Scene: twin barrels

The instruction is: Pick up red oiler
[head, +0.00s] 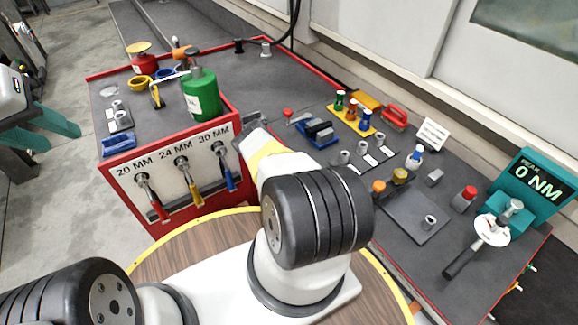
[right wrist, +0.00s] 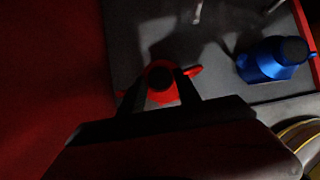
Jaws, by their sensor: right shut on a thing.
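In the right wrist view, the red oiler (right wrist: 161,70) is seen from above, with a dark round cap and a short red spout pointing right. My right gripper (right wrist: 161,86) is shut on it, one dark finger on each side. A dark grey surface shows around the oiler. Its lower part is hidden by the gripper.
A blue oiler (right wrist: 272,62) with a dark cap stands right of the red one. In the head view, a green oiler (head: 202,100) and a red can (head: 144,64) stand on the red cart (head: 125,172). The bench behind holds several small parts and a teal torque display (head: 541,184).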

